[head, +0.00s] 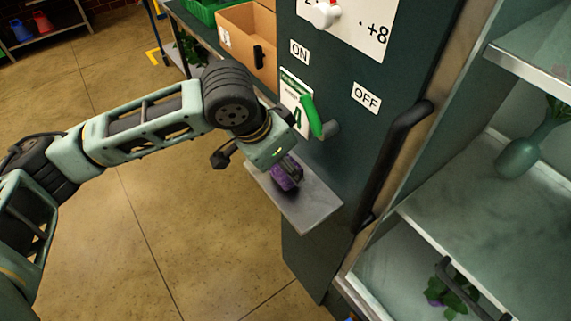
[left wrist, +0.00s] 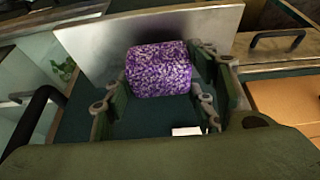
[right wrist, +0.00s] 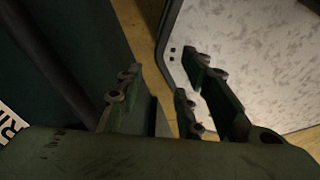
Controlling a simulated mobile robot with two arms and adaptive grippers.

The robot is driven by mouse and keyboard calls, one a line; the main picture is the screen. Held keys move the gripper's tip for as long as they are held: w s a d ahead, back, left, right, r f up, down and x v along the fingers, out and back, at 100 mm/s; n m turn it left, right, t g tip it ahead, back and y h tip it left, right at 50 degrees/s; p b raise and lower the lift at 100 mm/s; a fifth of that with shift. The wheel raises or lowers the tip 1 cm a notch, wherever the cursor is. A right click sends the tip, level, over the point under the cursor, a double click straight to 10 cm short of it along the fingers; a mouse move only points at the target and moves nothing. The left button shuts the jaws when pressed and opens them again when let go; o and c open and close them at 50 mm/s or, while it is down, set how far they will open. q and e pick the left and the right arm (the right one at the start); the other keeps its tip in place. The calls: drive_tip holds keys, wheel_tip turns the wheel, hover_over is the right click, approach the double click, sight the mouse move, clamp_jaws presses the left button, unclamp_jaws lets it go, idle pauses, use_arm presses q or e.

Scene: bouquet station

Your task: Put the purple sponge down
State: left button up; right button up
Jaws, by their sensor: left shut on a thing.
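The purple sponge (head: 286,173) is held by my left gripper (head: 283,172) over the small grey shelf (head: 311,208) on the dark green cabinet. In the left wrist view the speckled sponge (left wrist: 158,68) sits between the fingers (left wrist: 160,80), with the grey plate of the shelf (left wrist: 90,40) behind it. I cannot tell whether the sponge touches the shelf. My right gripper (right wrist: 158,98) shows only in the right wrist view, with its fingers apart and nothing between them.
A green lever (head: 311,115) sticks out just above the shelf, between ON and OFF labels. A dark handle (head: 392,160) and glass shelves with a green vase (head: 518,157) are to the right. An orange-brown bin (head: 248,45) stands behind. Open floor lies to the left.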

use_arm(q)
drive_tip(key=shift+d+f, duration=0.1)
drive_tip(key=shift+f, duration=0.6)
drive_tip(key=o, duration=1)
use_arm(e)
drive_tip(key=shift+r, duration=0.75)
